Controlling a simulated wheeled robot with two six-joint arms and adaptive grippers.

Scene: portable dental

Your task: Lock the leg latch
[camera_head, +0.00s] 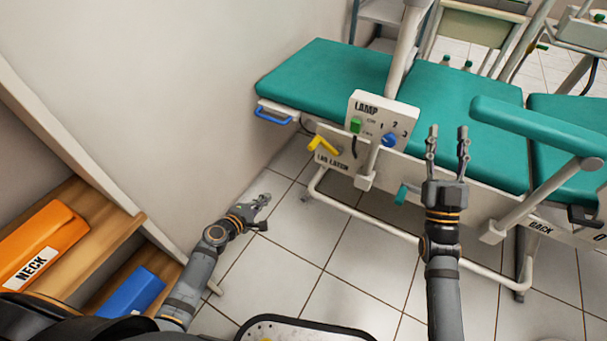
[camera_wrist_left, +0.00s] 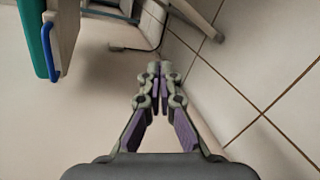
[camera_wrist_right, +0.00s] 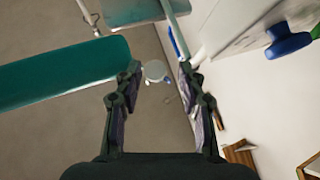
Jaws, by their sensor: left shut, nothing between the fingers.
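The yellow leg latch handle (camera_head: 323,145) sits on a white plate labelled "LEG LATCH" (camera_head: 331,160), on the side frame of the teal dental chair (camera_head: 440,98). My left gripper (camera_head: 266,198) is low, over the floor tiles, left of and below the latch and apart from it. Its fingertips (camera_wrist_left: 160,68) meet with nothing between them in the left wrist view. My right gripper (camera_head: 447,130) is raised beside the chair, right of the lamp panel, with its fingers apart and empty; the gap also shows in the right wrist view (camera_wrist_right: 158,72).
A lamp panel (camera_head: 369,108) with a green switch and a blue knob (camera_head: 389,140) stands above the latch. A blue handle (camera_head: 274,117) is at the chair's left end. Shelves at left hold an orange NECK case (camera_head: 40,236) and a blue case (camera_head: 133,293). Floor below the latch is clear.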

